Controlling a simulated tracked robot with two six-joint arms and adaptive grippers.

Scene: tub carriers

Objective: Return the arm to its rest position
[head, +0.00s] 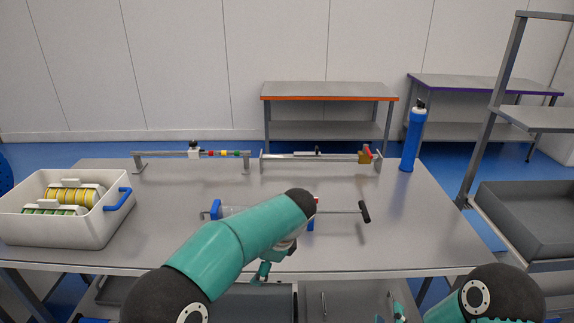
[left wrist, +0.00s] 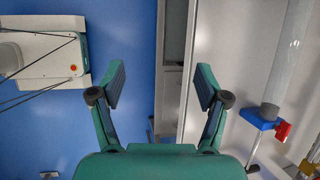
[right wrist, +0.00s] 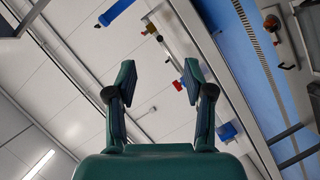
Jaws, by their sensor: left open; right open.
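My left arm crosses the front of the table in the head view. Its gripper (head: 262,272) points down near the table's front edge and is partly hidden by the wrist. In the left wrist view the left gripper (left wrist: 160,85) has its fingers wide apart with nothing between them. My right arm is low at the bottom right of the head view, its gripper (head: 398,313) mostly cut off by the frame. In the right wrist view the right gripper (right wrist: 159,75) is open and empty.
The grey table (head: 410,235) bears a white tub (head: 65,229) with yellow and green rolls at left. A clear cylinder device with a black T-handle (head: 365,212) lies behind my left arm. Rail stands (head: 320,157) and a blue bottle (head: 413,138) are further back. A grey cart (head: 535,215) stands right.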

